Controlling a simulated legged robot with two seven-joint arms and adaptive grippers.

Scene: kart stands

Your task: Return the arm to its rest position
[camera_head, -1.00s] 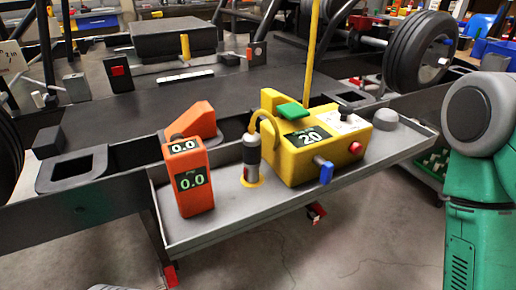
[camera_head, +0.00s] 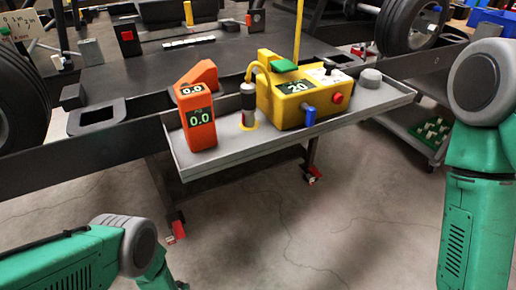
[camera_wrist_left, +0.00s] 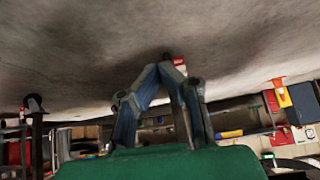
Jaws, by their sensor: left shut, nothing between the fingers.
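My left arm (camera_head: 75,262) comes in at the lower left of the head view, low and in front of the kart stand, apart from its tray. Its gripper is below the head view's edge. In the left wrist view my left gripper (camera_wrist_left: 168,68) is shut, its fingertips together with nothing held. The wrist view looks upside down, with the floor at the top. My right arm (camera_head: 483,150) hangs at the right edge of the head view, and its gripper is out of the picture.
A grey tray (camera_head: 225,163) on the kart stand holds an orange meter (camera_head: 200,133), a black-and-silver cylindrical tool (camera_head: 248,105) and a yellow box (camera_head: 268,95) reading 20. Black tyres stand at both sides. The concrete floor (camera_head: 300,235) before the stand is open.

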